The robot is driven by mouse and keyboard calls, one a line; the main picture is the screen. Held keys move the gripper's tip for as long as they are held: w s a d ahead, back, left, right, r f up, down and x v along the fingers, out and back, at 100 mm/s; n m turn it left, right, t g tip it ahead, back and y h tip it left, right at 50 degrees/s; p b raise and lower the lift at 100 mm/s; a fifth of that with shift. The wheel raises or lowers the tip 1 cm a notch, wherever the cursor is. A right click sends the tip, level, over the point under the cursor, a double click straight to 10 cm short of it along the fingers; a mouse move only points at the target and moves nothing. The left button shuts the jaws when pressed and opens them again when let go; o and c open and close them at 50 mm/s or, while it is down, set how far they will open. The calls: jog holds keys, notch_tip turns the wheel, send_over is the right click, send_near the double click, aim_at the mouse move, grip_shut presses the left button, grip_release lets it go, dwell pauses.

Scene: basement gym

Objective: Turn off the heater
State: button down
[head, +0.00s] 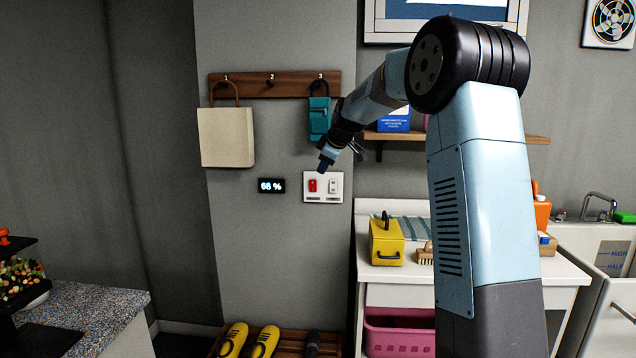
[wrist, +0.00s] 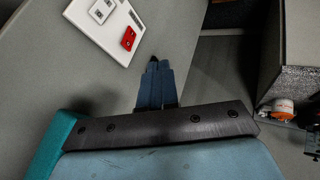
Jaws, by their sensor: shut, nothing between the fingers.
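A white switch plate (head: 323,187) is on the grey wall, with a red rocker switch (head: 313,186) on its left and a white rocker switch (head: 333,186) on its right. No heater can be made out. My gripper (head: 325,165) is shut and empty, with its tips just above the plate in the head view. In the wrist view, my gripper (wrist: 154,62) points up beside the plate (wrist: 95,22), and the red switch (wrist: 128,38) is close to the tips. The tips look apart from the switch; the exact gap to the wall cannot be told.
A wooden hook rail (head: 255,86) above holds a cream bag (head: 226,138) and a teal pouch (head: 319,120) near my arm. A yellow box (head: 386,240) stands on a white table below right.

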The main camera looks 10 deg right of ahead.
aim_at(315, 181)
jog(key=shift+w+d+f, duration=0.15)
jog(key=shift+w+f, duration=0.1)
jog(key=shift+w, duration=0.3)
jog(key=shift+w+d+f, duration=0.15)
jog(key=shift+w+f, duration=0.05)
jog(key=shift+w, duration=0.35)
jog(key=x, duration=0.3)
jog(key=w+r+x, duration=0.1)
jog(key=x, duration=0.3)
jog(key=w+d+x, duration=0.1)
jog(key=x, duration=0.3)
jog(key=shift+w+r, duration=0.1)
jog(key=shift+w+d, duration=0.15)
jog(key=shift+w, duration=0.35)
